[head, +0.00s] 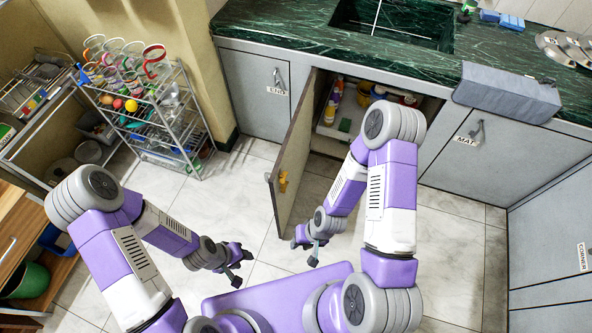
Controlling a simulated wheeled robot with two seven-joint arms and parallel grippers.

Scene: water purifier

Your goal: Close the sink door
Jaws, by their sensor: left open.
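The sink door (296,150) is a grey cabinet door under the sink (393,22). My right gripper (303,253) is open and empty, low in front of the opening, just right of the door's lower free edge. My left gripper (242,268) is open and empty over the floor, to the left of the door and nearer to me. Neither gripper visibly touches the door.
Bottles and small containers (333,100) stand on a white tray inside the cabinet. A wire rack (150,120) with cups stands at the left. A grey cloth (506,92) hangs over the counter edge. Tiled floor (225,190) left of the door is clear.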

